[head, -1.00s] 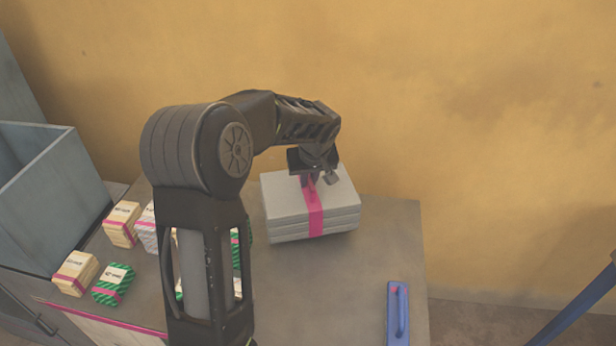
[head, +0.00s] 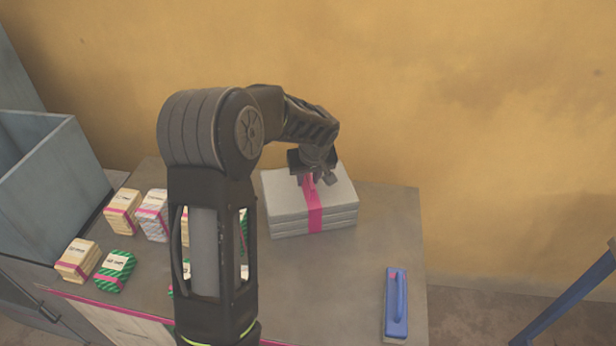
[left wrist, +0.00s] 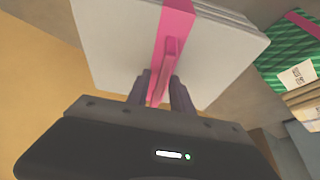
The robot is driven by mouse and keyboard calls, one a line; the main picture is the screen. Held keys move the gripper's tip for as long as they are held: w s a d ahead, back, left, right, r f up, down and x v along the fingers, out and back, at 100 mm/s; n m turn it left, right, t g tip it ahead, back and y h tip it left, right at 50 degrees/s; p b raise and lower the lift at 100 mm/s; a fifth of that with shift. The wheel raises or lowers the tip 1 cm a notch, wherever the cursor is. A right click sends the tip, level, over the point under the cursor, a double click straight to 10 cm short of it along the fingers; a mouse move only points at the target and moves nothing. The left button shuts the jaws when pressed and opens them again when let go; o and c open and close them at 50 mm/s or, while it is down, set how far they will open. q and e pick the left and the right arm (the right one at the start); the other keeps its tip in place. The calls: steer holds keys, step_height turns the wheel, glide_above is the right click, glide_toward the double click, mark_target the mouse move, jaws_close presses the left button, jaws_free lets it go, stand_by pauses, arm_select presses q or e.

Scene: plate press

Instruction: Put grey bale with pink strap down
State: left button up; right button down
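The grey bale with pink strap (head: 288,212) is at the back middle of the grey table (head: 390,225). It looks level, and its underside appears at or very near the tabletop; I cannot tell if it touches. My left gripper (head: 309,181) is above it, at the pink strap's raised loop. In the left wrist view, the fingers (left wrist: 162,92) stand either side of the pink loop (left wrist: 170,62) and look closed on it, with the grey bale (left wrist: 112,35) beyond. My right gripper is not in view.
Several small strapped bales, such as a green striped one (head: 115,270) and a tan one (head: 77,259), lie on the left of the table. A blue-handled tool (head: 396,305) lies at the front right. A grey-blue bin (head: 55,185) stands at far left. Table around the bale's right is clear.

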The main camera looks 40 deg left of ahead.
arm_select(q)
steer(key=shift+o, duration=0.3)
steer(key=shift+r, duration=0.1)
steer(key=shift+r, duration=0.1)
steer(key=shift+d+r, duration=0.1)
steer(key=shift+r, duration=0.25)
steer(key=b+v, duration=0.1)
steer(key=v, duration=1)
steer(key=shift+b, duration=0.3)
steer(key=shift+s, duration=0.1)
